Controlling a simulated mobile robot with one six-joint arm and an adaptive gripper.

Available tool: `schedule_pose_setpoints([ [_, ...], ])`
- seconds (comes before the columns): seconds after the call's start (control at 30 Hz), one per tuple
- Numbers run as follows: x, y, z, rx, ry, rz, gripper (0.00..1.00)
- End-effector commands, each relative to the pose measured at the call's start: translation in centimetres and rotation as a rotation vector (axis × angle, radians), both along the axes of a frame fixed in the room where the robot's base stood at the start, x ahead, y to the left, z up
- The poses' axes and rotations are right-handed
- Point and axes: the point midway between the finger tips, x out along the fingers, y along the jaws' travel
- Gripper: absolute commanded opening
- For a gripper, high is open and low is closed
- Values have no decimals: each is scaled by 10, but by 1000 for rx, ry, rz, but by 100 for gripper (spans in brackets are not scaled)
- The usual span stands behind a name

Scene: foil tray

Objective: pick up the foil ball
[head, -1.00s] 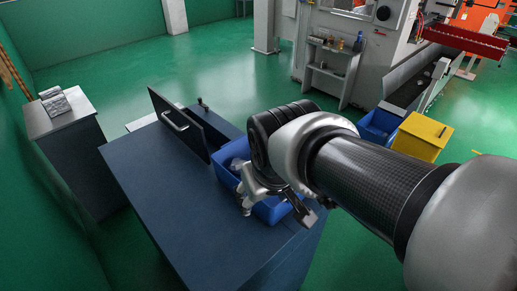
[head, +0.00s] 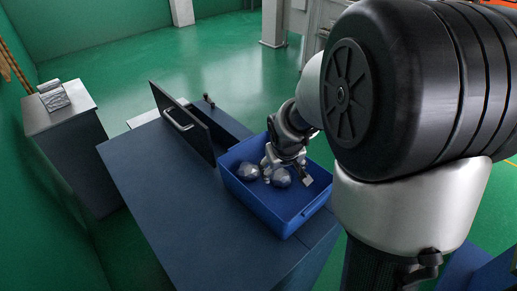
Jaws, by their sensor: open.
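Silvery crumpled foil balls lie in a blue bin (head: 262,205) on the dark blue table. One foil ball (head: 248,170) is near the bin's left wall, and another foil ball (head: 281,178) is just right of it. My gripper (head: 288,172) is open and points down into the bin, right over the foil balls. Its fingers partly overlap the balls, and I cannot tell whether they touch. My arm hides the bin's far right side.
An upright dark panel with a handle (head: 183,122) stands left of the bin. The table top (head: 190,215) is clear at the front left. A separate grey cabinet (head: 75,140) at the left carries a shiny silvery object (head: 54,97).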

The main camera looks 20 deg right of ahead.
Motion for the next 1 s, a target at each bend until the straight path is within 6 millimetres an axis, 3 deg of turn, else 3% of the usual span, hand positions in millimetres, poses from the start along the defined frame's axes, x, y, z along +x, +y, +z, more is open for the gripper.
schedule_pose_setpoints([
  [0.03,3,-1,-10,0,2,0,70],
  [0.27,9,-5,-22,0,0,-1,70],
  [0.6,29,-14,-62,0,2,1,70],
  [0.87,30,-15,-63,0,-1,0,70],
  [1.0,30,-15,-63,0,-1,0,63],
])
